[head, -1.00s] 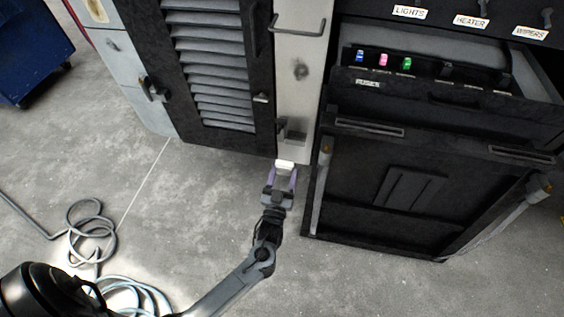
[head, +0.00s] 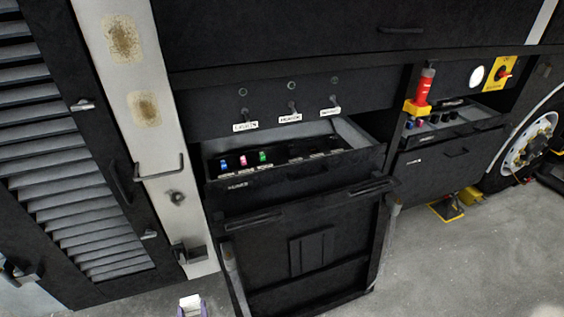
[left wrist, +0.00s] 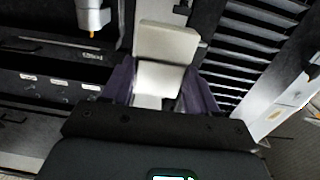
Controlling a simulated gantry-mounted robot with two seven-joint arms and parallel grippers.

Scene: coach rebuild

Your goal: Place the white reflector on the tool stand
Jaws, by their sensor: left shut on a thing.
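The white reflector (head: 190,301) shows as a small pale block at the bottom edge of the head view. My left gripper (head: 191,309) is shut on it, with purple fingers on either side; most of the arm is out of frame. In the left wrist view the pale block (left wrist: 159,78) sits between the purple fingers of my left gripper (left wrist: 160,88). It is held in front of the dark coach side, apart from the drawers. I cannot make out the tool stand in any view. My right gripper is not in view.
A louvred black door (head: 70,150) and a pale rusty post (head: 150,120) stand at left. An open fuse drawer (head: 290,160) juts out above a black lower panel (head: 310,255).

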